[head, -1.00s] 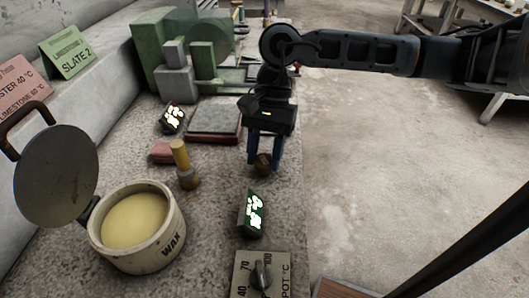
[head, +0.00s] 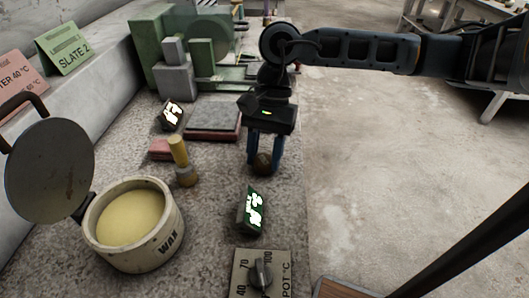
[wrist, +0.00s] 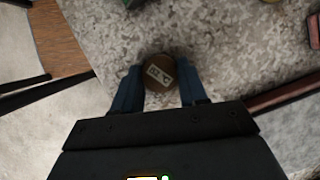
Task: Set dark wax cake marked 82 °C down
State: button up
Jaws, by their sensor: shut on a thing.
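The dark wax cake (head: 263,162) is a small brown round piece between the fingers of my gripper (head: 265,158), low at the right edge of the stone bench. In the wrist view the cake (wrist: 159,76) shows a pale label with blurred marks, which I cannot read for certain. My gripper (wrist: 160,92) is shut on it, with one blue finger on each side. The gripper points down at the bench top (head: 215,225). I cannot tell whether the cake touches the bench.
A wax pot (head: 134,224) with its lid raised stands front left. A yellow-handled tool (head: 181,162), a dark display (head: 252,210), a grey plate (head: 213,120) and a dial panel (head: 260,272) are nearby. Bare bench lies around the cake; the edge drops to its right.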

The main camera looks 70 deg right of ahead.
jog(key=shift+f+b, duration=0.25)
jog(key=shift+b, duration=0.05)
jog(key=o, duration=1.1)
jog(key=shift+r, duration=0.1)
jog(key=shift+r, duration=1.95)
jog(key=shift+s, duration=0.1)
